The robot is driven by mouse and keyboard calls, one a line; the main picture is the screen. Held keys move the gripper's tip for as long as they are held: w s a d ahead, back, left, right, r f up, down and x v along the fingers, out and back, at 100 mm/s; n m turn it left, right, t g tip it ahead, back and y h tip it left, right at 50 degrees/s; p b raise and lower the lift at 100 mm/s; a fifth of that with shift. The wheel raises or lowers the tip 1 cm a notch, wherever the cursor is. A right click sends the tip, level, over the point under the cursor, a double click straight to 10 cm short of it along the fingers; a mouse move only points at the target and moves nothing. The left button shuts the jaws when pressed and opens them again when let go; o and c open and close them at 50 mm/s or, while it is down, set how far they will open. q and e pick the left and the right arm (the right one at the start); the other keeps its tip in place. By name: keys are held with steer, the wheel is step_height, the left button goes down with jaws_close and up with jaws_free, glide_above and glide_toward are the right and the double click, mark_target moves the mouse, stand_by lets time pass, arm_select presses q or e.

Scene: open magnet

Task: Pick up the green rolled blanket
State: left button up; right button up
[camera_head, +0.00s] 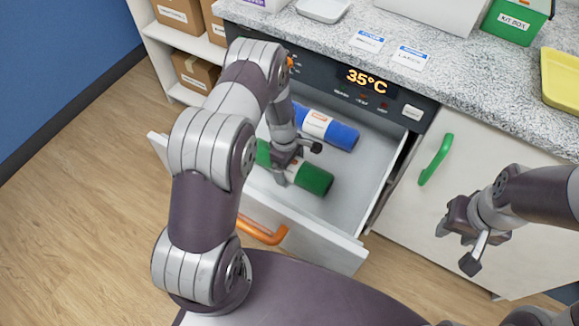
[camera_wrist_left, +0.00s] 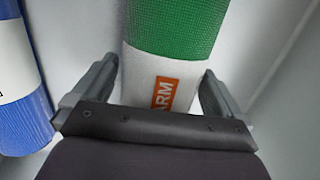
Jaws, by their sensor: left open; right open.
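The green rolled blanket (camera_head: 313,179) lies in the open drawer, near the drawer's front panel. It has a white band with an orange label, seen close up in the left wrist view (camera_wrist_left: 165,45). My left gripper (camera_head: 296,163) is down in the drawer at the blanket's white band. Its open fingers (camera_wrist_left: 160,88) stand on either side of the band in the left wrist view. The arm hides part of the blanket in the head view. My right gripper (camera_head: 461,240) is open and empty, in front of the cabinet door to the right.
A blue rolled blanket (camera_head: 341,136) lies behind the green one in the drawer. The drawer's front panel (camera_head: 315,243) has an orange handle (camera_head: 262,233). The counter above (camera_head: 465,85) holds a green box (camera_head: 516,20) and a yellow tray (camera_head: 562,80). A green door handle (camera_head: 436,159) sticks out at right.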

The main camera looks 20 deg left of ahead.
arm_select(q)
steer(key=c, duration=1.3)
steer(key=shift+r, duration=0.1)
